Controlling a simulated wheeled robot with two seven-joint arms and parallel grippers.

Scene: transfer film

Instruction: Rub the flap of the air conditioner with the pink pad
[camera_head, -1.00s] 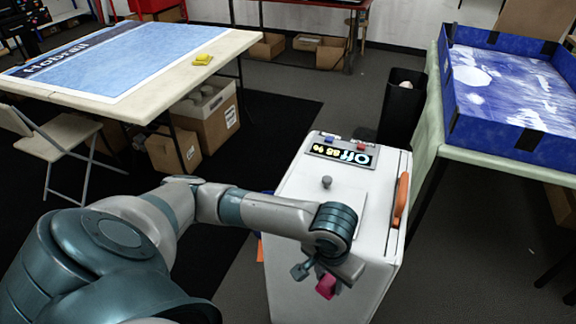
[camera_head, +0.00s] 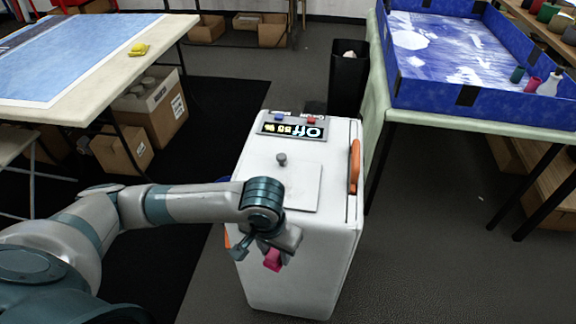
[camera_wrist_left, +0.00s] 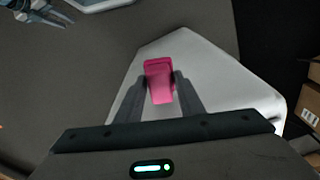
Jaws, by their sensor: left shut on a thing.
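The air conditioner (camera_head: 335,215) is a white box-shaped unit with a lit display and an orange handle on its right side. A square flap-like panel (camera_head: 303,190) with a grey knob lies on its top; I cannot tell whether this is the flap. My left gripper (camera_head: 258,256) is shut on the pink pad (camera_head: 272,260) by the unit's near face. In the left wrist view the pad (camera_wrist_left: 159,82) sits between the fingertips, with the white unit behind it. Contact between pad and unit cannot be told. My right gripper (camera_wrist_left: 42,12) seems to show at the wrist view's top left.
A table (camera_head: 160,45) with a blue sheet and a yellow item stands at left, cardboard boxes (camera_head: 155,108) beneath it. A black bin (camera_head: 348,80) stands behind the unit. A blue-walled tray (camera_head: 425,92) rests on a table at right. Grey floor is clear right of the unit.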

